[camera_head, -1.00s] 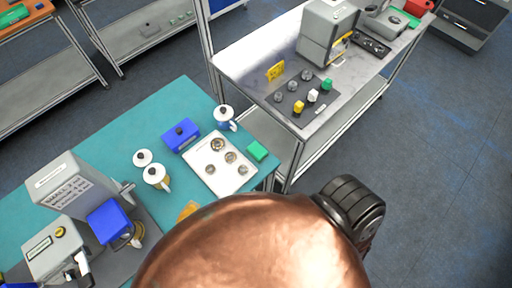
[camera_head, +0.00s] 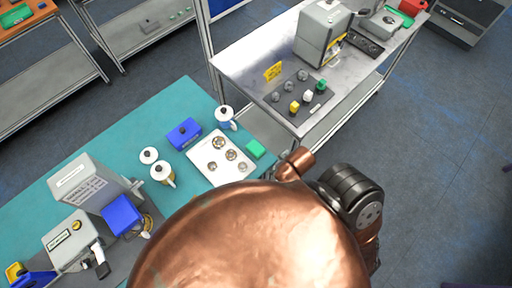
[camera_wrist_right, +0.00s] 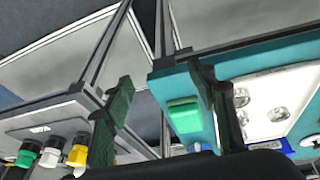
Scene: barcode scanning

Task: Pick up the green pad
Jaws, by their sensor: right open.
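The green pad (camera_head: 255,149) lies on the teal table top (camera_head: 165,111) near its right edge, beside a white tray. In the right wrist view the green pad (camera_wrist_right: 185,115) appears between the two dark fingers, closer to the right one. My right gripper (camera_wrist_right: 160,72) is open and empty, with its fingers wide apart. The pad appears beyond the fingers, and no contact shows. In the head view my right gripper is hidden. My left gripper is not in view.
The white tray with round metal parts (camera_head: 222,157) sits left of the pad. A blue box (camera_head: 184,133) and a white-lidded mug (camera_head: 225,115) stand nearby. A grey table (camera_head: 240,58) with colored knobs (camera_head: 294,107) and a machine (camera_head: 322,34) stands to the right, across a narrow gap.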

